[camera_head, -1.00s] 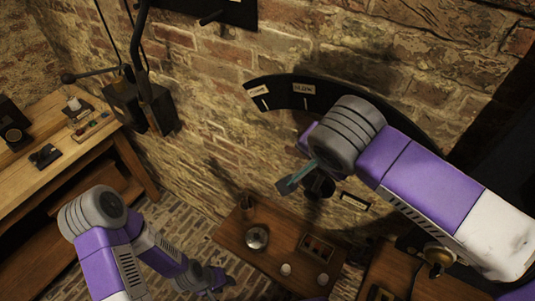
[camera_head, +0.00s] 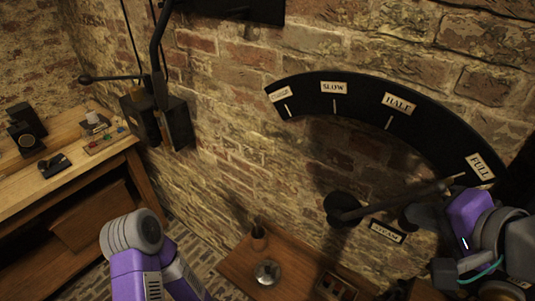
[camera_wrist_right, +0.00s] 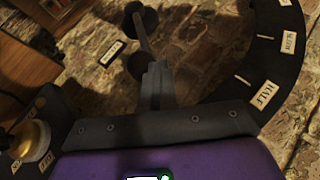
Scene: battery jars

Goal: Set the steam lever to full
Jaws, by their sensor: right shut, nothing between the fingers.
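The steam lever (camera_head: 400,199) is a dark rod on a round pivot on the brick wall. It slants right and slightly up, its tip near the FULL label (camera_head: 480,166) on the black curved dial (camera_head: 360,90). My right gripper (camera_head: 412,215) is shut and empty, close below the rod; I cannot tell whether they touch. In the right wrist view its closed fingers (camera_wrist_right: 156,78) lie in front of part of the lever (camera_wrist_right: 141,38). The left gripper is out of view; only my left arm shows.
A STEAM label (camera_head: 386,231) is below the lever. A small wooden table (camera_head: 240,272) stands below, with a round metal thing (camera_head: 267,272) on it. A workbench (camera_head: 85,165) is at left. A black wall box (camera_head: 160,118) with a lever hangs nearby.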

